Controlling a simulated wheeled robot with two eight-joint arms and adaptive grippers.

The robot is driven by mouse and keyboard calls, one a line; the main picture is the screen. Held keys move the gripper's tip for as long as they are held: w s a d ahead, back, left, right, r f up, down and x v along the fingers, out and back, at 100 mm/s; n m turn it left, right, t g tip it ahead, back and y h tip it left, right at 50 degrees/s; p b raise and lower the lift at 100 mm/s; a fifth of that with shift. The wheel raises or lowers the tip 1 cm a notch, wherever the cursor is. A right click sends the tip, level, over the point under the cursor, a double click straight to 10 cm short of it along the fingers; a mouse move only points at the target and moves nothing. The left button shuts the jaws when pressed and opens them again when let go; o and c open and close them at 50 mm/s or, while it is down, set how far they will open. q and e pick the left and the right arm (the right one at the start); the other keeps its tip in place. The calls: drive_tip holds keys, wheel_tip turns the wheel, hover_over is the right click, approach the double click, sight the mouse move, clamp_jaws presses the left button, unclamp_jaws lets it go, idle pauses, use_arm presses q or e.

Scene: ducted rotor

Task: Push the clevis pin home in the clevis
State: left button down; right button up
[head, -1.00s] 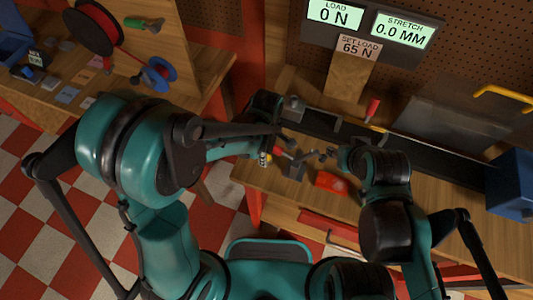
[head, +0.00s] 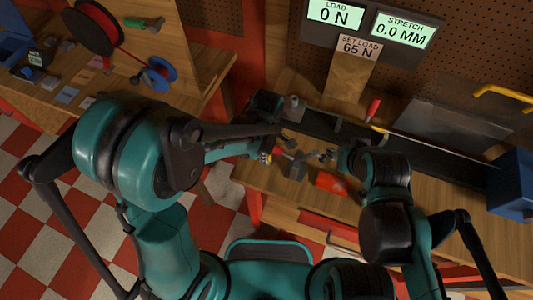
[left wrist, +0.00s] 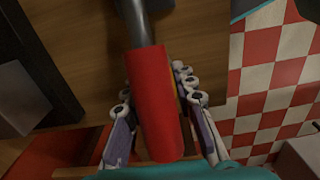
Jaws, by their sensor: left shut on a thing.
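My left gripper (head: 270,152) is at the left end of the workbench in the head view. In the left wrist view, my left gripper (left wrist: 163,125) is shut around the red handle (left wrist: 153,100) of a tool.
A grey block (head: 293,168) sits between the grippers. A red box (head: 330,182) lies near the bench's front edge. A red upright handle (head: 372,108) stands behind the rail. A blue box (head: 511,182) is at the right. The display (head: 335,13) reads 0 N.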

use_arm(q)
drive_tip(key=shift+r+p, duration=0.5)
drive_tip(key=shift+r, duration=0.25)
idle(0.4)
drive_tip(key=shift+r+p, duration=1.6)
drive_tip(key=shift+r, duration=0.6)
